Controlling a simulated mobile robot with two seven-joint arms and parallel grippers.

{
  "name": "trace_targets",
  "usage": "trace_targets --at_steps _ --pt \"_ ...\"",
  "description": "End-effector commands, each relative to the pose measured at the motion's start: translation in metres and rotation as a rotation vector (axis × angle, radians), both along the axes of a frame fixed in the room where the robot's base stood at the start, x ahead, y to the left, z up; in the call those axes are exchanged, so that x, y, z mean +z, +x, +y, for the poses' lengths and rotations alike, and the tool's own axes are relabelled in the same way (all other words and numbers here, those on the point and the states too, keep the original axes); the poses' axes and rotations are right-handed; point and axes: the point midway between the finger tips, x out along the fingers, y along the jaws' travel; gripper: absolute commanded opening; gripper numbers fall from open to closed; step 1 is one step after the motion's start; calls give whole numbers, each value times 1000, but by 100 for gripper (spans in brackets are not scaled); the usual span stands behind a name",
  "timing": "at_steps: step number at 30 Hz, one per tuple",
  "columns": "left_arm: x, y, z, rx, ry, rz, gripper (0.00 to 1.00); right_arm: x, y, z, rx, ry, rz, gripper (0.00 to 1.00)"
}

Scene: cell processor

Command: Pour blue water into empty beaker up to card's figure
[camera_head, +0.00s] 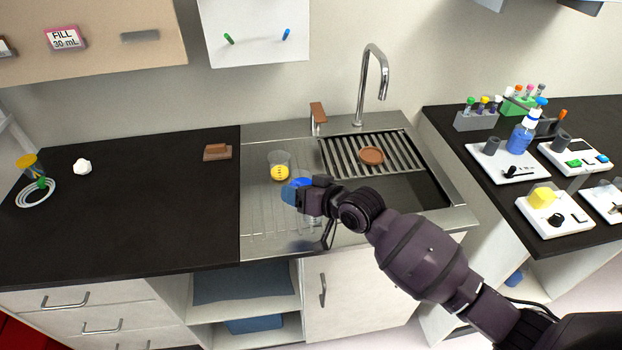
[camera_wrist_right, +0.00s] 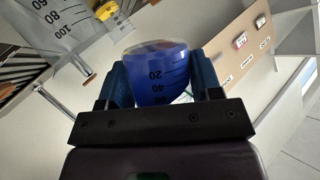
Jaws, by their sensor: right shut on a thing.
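My right gripper (camera_head: 305,198) is over the left part of the steel sink top and is shut on a beaker of blue water (camera_head: 300,183). In the right wrist view the blue-filled beaker (camera_wrist_right: 160,75) sits between the two fingers, with marks 20 and 40 showing. A clear beaker (camera_head: 307,220) stands below the gripper, partly hidden by it. It shows large in the right wrist view (camera_wrist_right: 60,35), with marks 60, 80 and 100 and no coloured liquid visible. The card (camera_head: 65,38) on the wall cabinet reads FILL 30 mL. My left gripper is out of view.
A beaker with yellow liquid (camera_head: 280,172) stands just behind the blue one. A brown round dish (camera_head: 371,156) lies on the sink's rack, near the tap (camera_head: 373,80). The dark left counter (camera_head: 130,220) is mostly clear. Lab devices (camera_head: 545,210) crowd the right bench.

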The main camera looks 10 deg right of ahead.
Motion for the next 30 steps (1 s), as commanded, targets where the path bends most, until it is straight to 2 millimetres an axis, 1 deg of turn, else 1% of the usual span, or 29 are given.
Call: trace_targets --at_steps 1,8,14,19,30 --pt "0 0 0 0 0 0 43 -1 -6 6 1 36 20 16" --pt "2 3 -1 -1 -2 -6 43 0 -4 4 1 28 16 16" --pt "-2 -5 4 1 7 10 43 0 -8 7 1 116 68 16" --pt "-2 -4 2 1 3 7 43 1 -11 10 1 186 107 16" --pt "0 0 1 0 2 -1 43 1 -11 11 1 197 113 16"
